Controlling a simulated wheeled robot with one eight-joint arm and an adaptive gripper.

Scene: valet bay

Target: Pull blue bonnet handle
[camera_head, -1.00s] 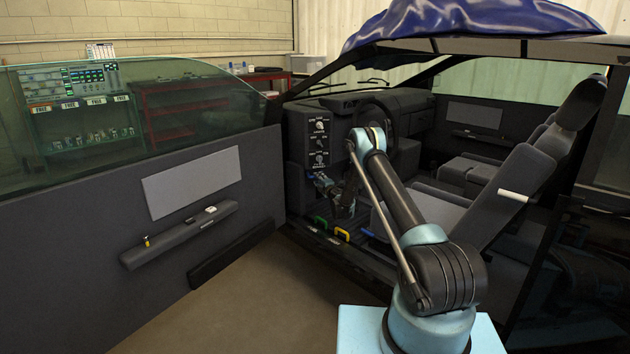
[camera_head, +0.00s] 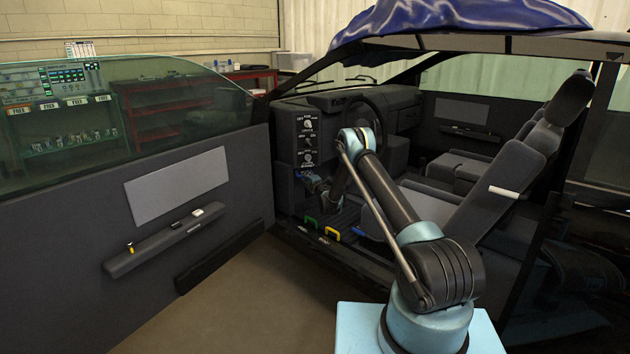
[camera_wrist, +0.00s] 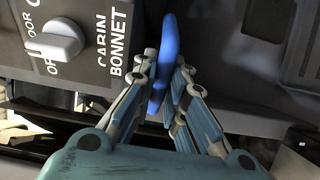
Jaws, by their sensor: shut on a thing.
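The blue bonnet handle (camera_wrist: 166,40) stands out from the dark panel in the wrist view, beside the printed words CABIN and BONNET. My gripper (camera_wrist: 165,75) is shut on it, one finger on each side of its near part. In the head view my gripper (camera_head: 307,179) is small and reaches low on the driver-side dash, under the knob panel (camera_head: 309,140). There the handle is mostly hidden by the gripper. How far the handle stands out from the panel I cannot tell.
A grey knob (camera_wrist: 55,40) sits left of the handle. The open door (camera_head: 140,230) is on the left and the driver's seat (camera_head: 500,190) on the right. Bare floor lies between door and car.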

